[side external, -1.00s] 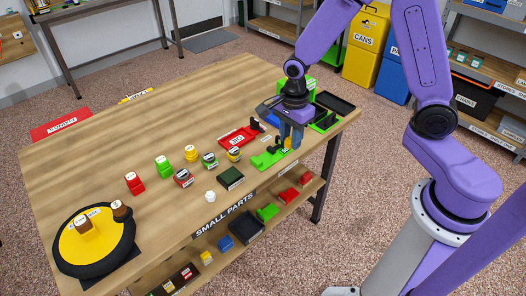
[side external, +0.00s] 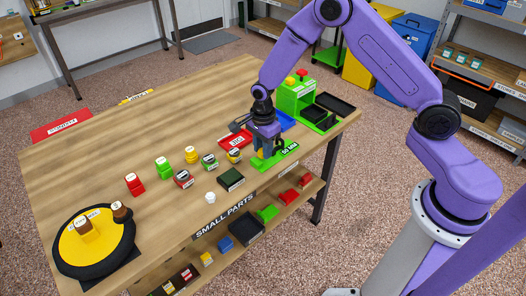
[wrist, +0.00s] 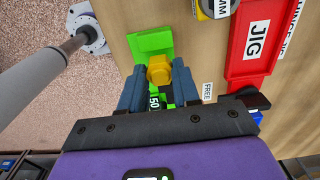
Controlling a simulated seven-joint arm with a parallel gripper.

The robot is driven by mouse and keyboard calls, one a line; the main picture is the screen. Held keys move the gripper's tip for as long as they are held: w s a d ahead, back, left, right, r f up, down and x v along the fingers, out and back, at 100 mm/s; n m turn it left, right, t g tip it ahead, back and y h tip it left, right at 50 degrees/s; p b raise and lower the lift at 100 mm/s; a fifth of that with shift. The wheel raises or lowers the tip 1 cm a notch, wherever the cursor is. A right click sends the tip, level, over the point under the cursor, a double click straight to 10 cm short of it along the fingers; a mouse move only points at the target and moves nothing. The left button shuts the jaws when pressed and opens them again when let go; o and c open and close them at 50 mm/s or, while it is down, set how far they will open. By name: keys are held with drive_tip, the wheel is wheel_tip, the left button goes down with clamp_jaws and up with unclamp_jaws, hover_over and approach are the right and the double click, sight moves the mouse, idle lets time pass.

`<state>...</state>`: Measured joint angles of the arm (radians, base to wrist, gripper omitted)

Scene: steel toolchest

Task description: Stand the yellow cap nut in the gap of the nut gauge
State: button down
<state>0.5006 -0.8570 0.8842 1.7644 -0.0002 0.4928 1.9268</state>
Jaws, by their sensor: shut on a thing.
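The yellow cap nut (wrist: 159,70) is between the fingertips of my gripper (wrist: 158,80), which is shut on it. In the side view my gripper (side external: 265,151) points down over the green nut gauge (side external: 284,157) near the table's right front edge, and its fingers hide the nut. In the wrist view the gauge (wrist: 150,42) shows a green block beyond the nut and more green with a "50" label between my fingers. The nut appears over the gauge between these parts. I cannot tell whether it touches the gauge; the gap is mostly hidden.
A red JIG tray (side external: 235,138) lies close to my gripper, with a yellow-black labelled item (side external: 233,156) beside it.

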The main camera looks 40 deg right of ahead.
drive_tip(key=shift+f, duration=0.9)
drive_tip(key=shift+f, duration=0.15)
drive_tip(key=c, duration=0.8)
unclamp_jaws()
